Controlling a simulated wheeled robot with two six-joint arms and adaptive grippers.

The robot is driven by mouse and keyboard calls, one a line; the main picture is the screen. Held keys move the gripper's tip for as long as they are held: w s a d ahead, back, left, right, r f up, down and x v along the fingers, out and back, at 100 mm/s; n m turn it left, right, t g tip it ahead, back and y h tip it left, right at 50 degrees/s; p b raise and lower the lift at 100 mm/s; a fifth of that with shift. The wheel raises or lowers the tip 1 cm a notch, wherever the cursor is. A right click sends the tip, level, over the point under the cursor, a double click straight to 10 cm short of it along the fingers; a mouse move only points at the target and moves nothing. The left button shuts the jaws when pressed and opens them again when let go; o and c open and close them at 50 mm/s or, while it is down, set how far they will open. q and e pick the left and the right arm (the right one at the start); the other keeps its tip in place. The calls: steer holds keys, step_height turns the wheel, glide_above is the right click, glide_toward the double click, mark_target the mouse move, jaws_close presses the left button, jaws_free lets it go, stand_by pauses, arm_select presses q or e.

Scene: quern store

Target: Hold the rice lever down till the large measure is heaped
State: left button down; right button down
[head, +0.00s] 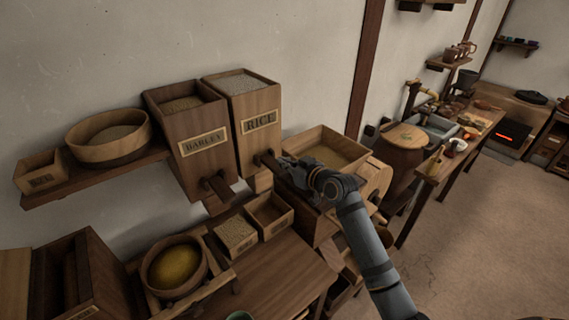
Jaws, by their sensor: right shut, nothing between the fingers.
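The wooden RICE bin (248,129) hangs on the wall, filled with pale grain and open at the top. Its short dark lever (268,160) sticks out below the label. My right gripper (284,166) is shut and empty at the outer end of this lever; whether it touches cannot be told. Below stand two square wooden measures. The right one (285,226) lies nearest under the rice bin and looks empty inside. The left one (253,248) holds pale grain. Their labels are too small to read, so which is the large measure is unclear. My left gripper is not in view.
A BARLEY bin (195,145) with its own lever (217,187) adjoins on the left. A wall shelf (95,177) holds a round tub. A bowl of yellow grain (174,268) stands lower left. The bench front (270,275) is clear.

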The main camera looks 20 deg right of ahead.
steer(key=shift+s+d+f, duration=0.1)
steer(key=shift+s+f, duration=0.05)
steer(key=shift+f, duration=0.8)
step_height(320, 180, down, 6)
steer(key=t+b, duration=0.1)
steer(key=b, duration=0.6)
steer(key=t+y+b, duration=0.1)
steer(key=t+b, duration=0.1)
steer(key=b, duration=0.6)
steer(key=t+b, duration=0.2)
steer(key=b, duration=0.6)
steer(key=shift+r+y, duration=0.25)
steer(key=shift+y, duration=0.15)
stand_by(4.1)
